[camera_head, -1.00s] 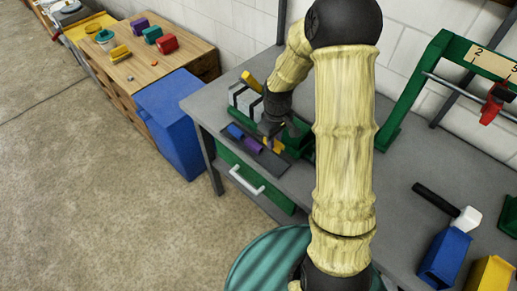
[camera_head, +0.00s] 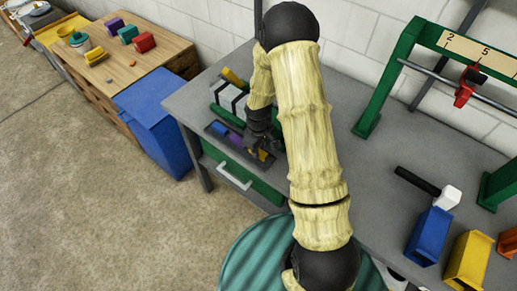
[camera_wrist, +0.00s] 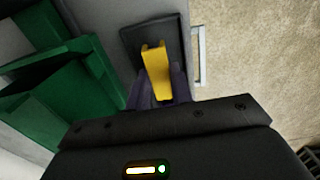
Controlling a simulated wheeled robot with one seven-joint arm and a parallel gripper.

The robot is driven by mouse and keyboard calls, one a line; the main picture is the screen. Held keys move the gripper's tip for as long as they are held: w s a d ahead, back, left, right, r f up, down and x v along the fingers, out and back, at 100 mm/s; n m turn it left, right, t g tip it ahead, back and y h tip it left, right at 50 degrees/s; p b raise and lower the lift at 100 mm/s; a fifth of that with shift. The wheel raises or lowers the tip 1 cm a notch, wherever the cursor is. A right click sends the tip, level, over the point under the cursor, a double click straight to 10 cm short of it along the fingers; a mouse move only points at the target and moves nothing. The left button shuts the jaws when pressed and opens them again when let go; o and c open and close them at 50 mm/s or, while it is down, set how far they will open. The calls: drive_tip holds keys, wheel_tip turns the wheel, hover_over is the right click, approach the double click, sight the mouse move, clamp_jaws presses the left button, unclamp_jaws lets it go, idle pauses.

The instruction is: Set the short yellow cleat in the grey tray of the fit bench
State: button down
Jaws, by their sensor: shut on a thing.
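My gripper (camera_wrist: 158,88) is shut on a yellow cleat (camera_wrist: 155,62), which sticks out beyond the fingertips in the wrist view. Behind the cleat is a dark grey tray (camera_wrist: 133,36); I cannot tell whether they touch. In the head view my gripper (camera_head: 262,146) is low over the right end of this dark tray (camera_head: 209,132), near the bench's front edge.
A green bin (camera_wrist: 65,105) lies close beside the gripper. Behind the tray are a grey-white block (camera_head: 228,96) and another yellow piece (camera_head: 233,77). A drawer handle (camera_head: 234,176) is below the bench edge. A hammer (camera_head: 430,187) and bins stand right; the bench middle is clear.

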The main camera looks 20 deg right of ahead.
drive_tip(key=shift+f, duration=0.45)
drive_tip(key=shift+f, duration=0.1)
drive_tip(key=c, duration=1.2)
unclamp_jaws()
drive_tip(key=shift+c, duration=0.2)
wheel_tip(320, 180, up, 12)
drive_tip(key=b, duration=0.2)
